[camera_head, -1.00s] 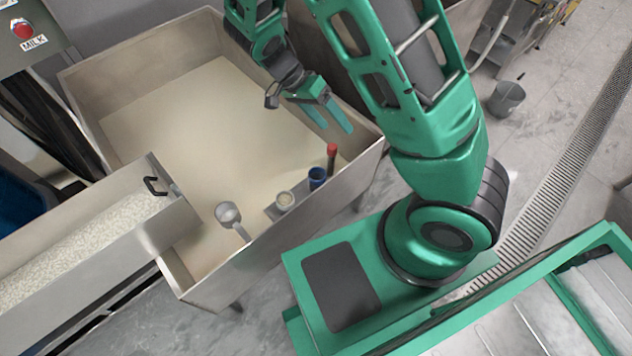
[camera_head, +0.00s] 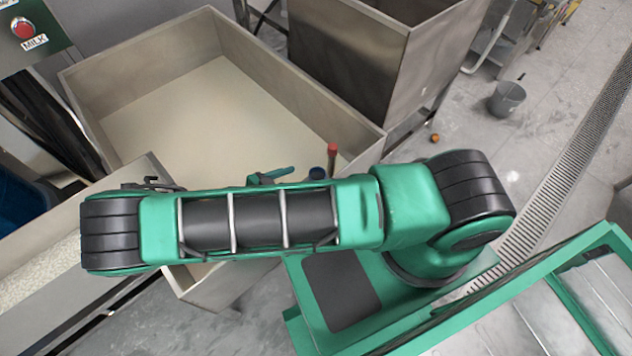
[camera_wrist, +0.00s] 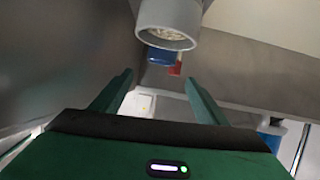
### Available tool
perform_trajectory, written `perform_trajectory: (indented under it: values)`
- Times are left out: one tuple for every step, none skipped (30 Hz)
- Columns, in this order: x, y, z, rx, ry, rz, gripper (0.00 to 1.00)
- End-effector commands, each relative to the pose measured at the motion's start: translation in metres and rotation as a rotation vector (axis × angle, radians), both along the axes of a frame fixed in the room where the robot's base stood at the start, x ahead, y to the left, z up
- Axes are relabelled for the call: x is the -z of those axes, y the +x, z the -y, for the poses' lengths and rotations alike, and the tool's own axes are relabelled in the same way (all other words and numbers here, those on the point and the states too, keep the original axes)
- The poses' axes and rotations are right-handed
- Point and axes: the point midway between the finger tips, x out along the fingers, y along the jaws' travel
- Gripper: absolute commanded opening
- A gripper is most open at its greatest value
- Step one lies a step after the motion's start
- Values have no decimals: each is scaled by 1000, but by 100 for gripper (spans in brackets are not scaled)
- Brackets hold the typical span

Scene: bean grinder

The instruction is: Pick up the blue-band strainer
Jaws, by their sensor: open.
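A blue cylinder, which looks like the blue-band strainer (camera_head: 317,174), stands at the near right side of the metal bin in the head view; my arm hides its lower part. In the wrist view the blue strainer (camera_wrist: 160,57) shows small, partly behind a closer grey cup (camera_wrist: 166,20) with pale contents or mesh inside its rim. My gripper (camera_wrist: 158,78) is open and empty, its two green fingers apart and pointing toward these things, touching none that I can see. In the head view my arm hides most of the gripper; one finger shows left of the blue strainer.
A red-topped item (camera_head: 332,152) stands beside the blue strainer and also shows in the wrist view (camera_wrist: 175,69). The bin's walls (camera_head: 360,150) rise around its pale contents (camera_head: 200,110). The left trough (camera_head: 40,265) is partly covered by my arm.

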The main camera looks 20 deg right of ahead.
Motion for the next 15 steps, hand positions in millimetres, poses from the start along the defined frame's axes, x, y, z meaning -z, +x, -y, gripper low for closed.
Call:
perform_trajectory:
  values:
    - [5, -2, -1, -14, -15, 20, 68]
    - [7, -3, -2, -20, -19, 33, 68]
    - [9, -4, -3, -26, -27, 46, 68]
    - [10, -4, -3, -29, -29, 54, 68]
    - [11, -5, -4, -33, -32, 61, 68]
    - [13, -5, -3, -35, -36, 68, 68]
    - [14, -5, -1, -36, -38, 71, 68]
    - [15, -4, 1, -36, -39, 74, 68]
    - [17, -3, 6, -36, -41, 75, 68]
    - [18, -2, 9, -36, -41, 75, 68]
    - [20, -1, 13, -36, -40, 75, 68]
    - [22, 1, 19, -36, -41, 74, 68]
    - [23, 2, 23, -36, -41, 74, 68]
    - [25, 4, 27, -37, -41, 74, 68]
    - [27, 5, 32, -36, -40, 73, 68]
